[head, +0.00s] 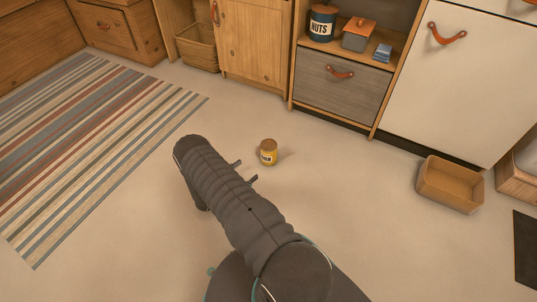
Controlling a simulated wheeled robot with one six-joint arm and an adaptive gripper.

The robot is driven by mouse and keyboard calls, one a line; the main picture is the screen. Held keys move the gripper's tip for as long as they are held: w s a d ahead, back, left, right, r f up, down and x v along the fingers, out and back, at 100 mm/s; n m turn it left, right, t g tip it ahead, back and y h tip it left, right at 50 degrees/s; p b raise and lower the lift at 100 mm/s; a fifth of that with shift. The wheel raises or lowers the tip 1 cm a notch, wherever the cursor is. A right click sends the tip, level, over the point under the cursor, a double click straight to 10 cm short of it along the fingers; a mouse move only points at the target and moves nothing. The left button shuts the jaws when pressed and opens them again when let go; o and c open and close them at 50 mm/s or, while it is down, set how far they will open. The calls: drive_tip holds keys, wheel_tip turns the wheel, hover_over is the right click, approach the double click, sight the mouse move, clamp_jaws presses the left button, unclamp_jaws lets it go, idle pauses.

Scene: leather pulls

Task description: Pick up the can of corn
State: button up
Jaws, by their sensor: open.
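The can of corn (268,156) is a small yellow can with a pale label and dark lettering. It stands upright on the beige floor near the middle of the head view. My gripper (246,171) is just left of the can; two dark fingertips stick out from behind my arm. The fingers are apart, with nothing seen between them, and the can is beyond their tips. The rest of my gripper is hidden behind my arm.
An open wooden box (450,184) sits on the floor at right. A striped rug (95,140) lies at left. Wooden cabinets, a grey drawer (340,88) and a white front (450,75) line the back. A dark NUTS canister (321,23) stands on a shelf. Floor around the can is clear.

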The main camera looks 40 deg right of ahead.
sight(264, 158)
drive_tip(key=shift+s+d+f, duration=0.1)
drive_tip(key=shift+d+f, duration=0.15)
drive_tip(key=shift+f, duration=0.05)
drive_tip(key=d, duration=0.6)
drive_tip(key=shift+w+d, duration=0.4)
drive_tip(key=shift+w+d+f, duration=0.1)
drive_tip(key=shift+w+d, duration=0.1)
drive_tip(key=shift+d, duration=0.85)
drive_tip(key=shift+w+d+r, duration=0.1)
drive_tip(key=shift+w+d, duration=0.15)
drive_tip(key=shift+d, duration=0.85)
drive_tip(key=shift+w+d+f, duration=0.1)
drive_tip(key=shift+w+d, duration=0.1)
drive_tip(key=shift+d, duration=0.85)
drive_tip(key=c, duration=1.6)
